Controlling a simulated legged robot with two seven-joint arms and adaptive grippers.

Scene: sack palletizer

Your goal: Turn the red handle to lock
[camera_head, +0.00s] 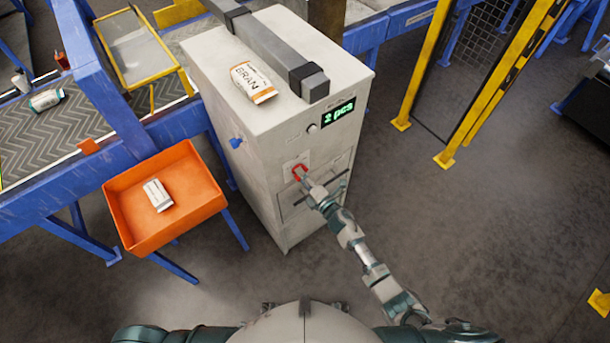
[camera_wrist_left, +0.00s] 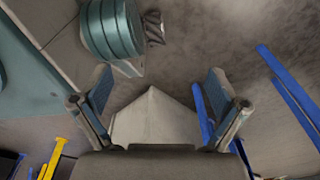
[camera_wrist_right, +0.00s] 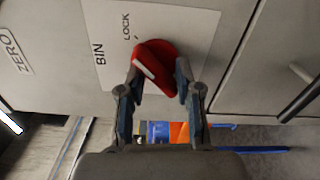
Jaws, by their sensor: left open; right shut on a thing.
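The red handle (camera_head: 299,172) is on the front of the pale grey cabinet (camera_head: 222,75). In the right wrist view the handle (camera_wrist_right: 155,66) sits on a white plate (camera_wrist_right: 180,22) marked BIN and LOCK. The handle lies slanted, with a white stripe on it; I cannot tell exactly which mark it points at. My right gripper (camera_head: 306,181) is shut on the handle, one finger on each side in the right wrist view (camera_wrist_right: 160,76). My left gripper (camera_wrist_left: 158,82) is open and empty in the left wrist view, and is outside the head view.
A white bag labelled BRAN (camera_head: 252,82) lies on the cabinet top beside a grey bar (camera_head: 265,45). A green display (camera_head: 339,111) reads 2 pcs. An orange bin (camera_head: 200,205) with a small packet (camera_head: 158,195) stands left.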

